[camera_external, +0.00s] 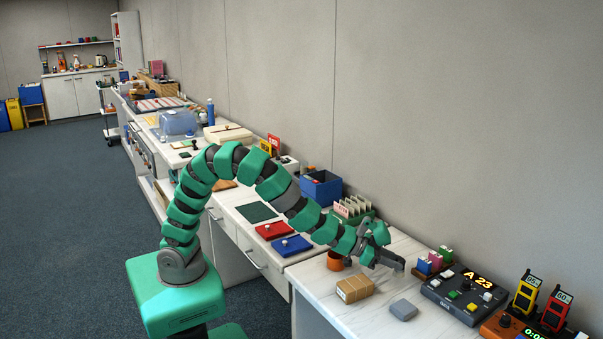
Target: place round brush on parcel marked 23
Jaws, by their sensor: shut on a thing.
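A brown cardboard parcel (354,289) sits on the white bench in front of my arm. Any marking on it is too small to read. My gripper (391,261) is low over the bench, behind and to the right of the parcel, and apart from it in the picture. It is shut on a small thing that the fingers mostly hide. I cannot make out whether this is the round brush, and I see no round brush clearly elsewhere.
An orange cup (335,261) stands behind the parcel, close to my arm. A grey block (403,310) lies to the parcel's right. A dark console (463,294) showing "A 23" stands at the right. Red (275,230) and blue (292,246) pads lie at the left.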

